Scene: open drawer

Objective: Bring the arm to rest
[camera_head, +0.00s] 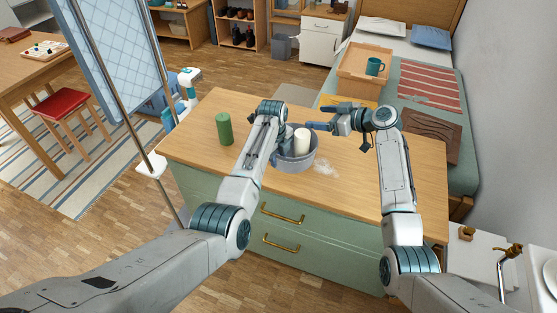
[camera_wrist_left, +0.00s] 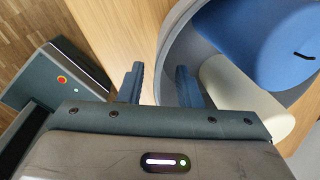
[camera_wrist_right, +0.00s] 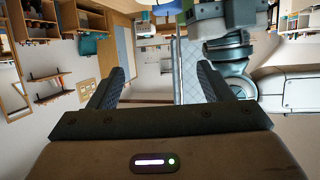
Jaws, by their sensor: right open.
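My left gripper (camera_head: 276,156) points down at the left side of a round grey container (camera_head: 296,165) on the wooden top. In the left wrist view, its fingers (camera_wrist_left: 162,88) straddle the container's wall, one outside and one inside. A gap shows between them; whether they press on the wall is unclear. The container holds a cream cylinder (camera_head: 301,141) and a blue item (camera_wrist_left: 260,45). My right gripper (camera_head: 335,126) is raised above the top, right of the container, pointing left. In the right wrist view its fingers (camera_wrist_right: 158,85) are wide apart with nothing between them.
A green cylinder (camera_head: 224,129) stands on the wooden top (camera_head: 200,150), left of my left arm. White powder or crumbs (camera_head: 326,167) lie right of the container. Drawers with brass handles (camera_head: 282,212) face me. A bed (camera_head: 482,150) and wall are at right.

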